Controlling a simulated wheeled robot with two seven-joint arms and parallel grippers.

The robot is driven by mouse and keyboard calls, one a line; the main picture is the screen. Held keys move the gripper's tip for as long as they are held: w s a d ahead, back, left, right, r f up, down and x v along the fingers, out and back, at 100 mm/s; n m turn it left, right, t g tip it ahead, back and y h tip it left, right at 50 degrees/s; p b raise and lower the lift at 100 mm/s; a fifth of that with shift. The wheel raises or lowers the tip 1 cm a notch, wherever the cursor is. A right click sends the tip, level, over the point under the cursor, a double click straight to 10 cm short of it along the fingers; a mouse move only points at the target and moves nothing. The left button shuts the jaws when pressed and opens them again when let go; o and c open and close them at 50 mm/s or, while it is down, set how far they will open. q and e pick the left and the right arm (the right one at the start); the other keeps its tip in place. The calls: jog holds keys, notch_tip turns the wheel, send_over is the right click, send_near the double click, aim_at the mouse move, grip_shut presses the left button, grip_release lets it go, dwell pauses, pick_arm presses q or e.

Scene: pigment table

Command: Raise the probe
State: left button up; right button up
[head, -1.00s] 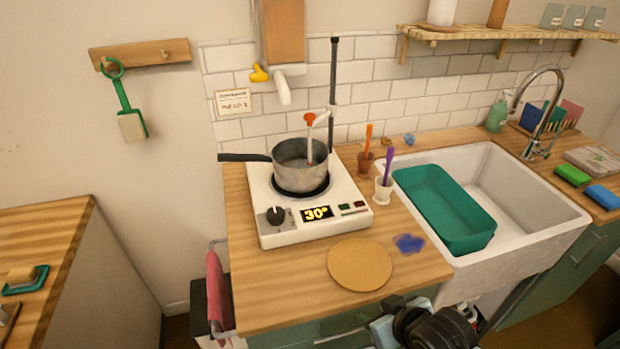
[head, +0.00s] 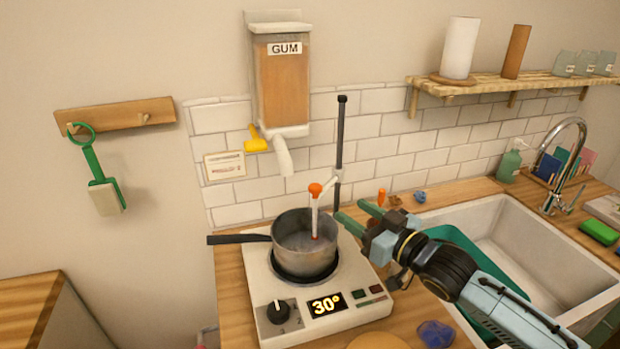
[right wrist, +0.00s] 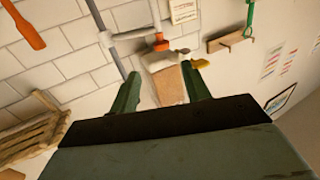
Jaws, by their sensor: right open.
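The probe (head: 315,213) is a white rod with an orange knob on top, held upright by a short white arm on a dark vertical post (head: 341,140). Its lower end dips into the grey pot (head: 290,255), which sits on the white hot plate (head: 262,290) showing 30°. My right gripper (head: 354,213) is open and empty, just right of the probe and post, its green fingers pointing left. In the right wrist view, the probe's orange knob (right wrist: 160,43) appears beyond and between the open fingers (right wrist: 160,88). I see no contact. My left gripper is not in view.
A gum dispenser (head: 281,90) with a yellow lever hangs on the wall above the pot. The pot's handle points left. A sink (head: 490,225) with a teal tub lies right, partly behind my right arm. A blue lump (head: 435,334) lies at the front.

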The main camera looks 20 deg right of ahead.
aim_at(320, 190)
jog(key=x, duration=0.7)
jog(key=shift+w+a+r+p, duration=0.2)
jog(key=shift+w+a+p, duration=0.1)
jog(key=x, duration=0.3)
jog(key=shift+w+a, duration=0.15)
jog(key=shift+w, duration=0.1)
jog(key=shift+w+a+f, duration=0.15)
jog(key=shift+w+a, duration=0.05)
jog(key=shift+w, duration=0.3)
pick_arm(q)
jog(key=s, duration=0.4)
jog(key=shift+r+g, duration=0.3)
pick_arm(e)
grip_shut()
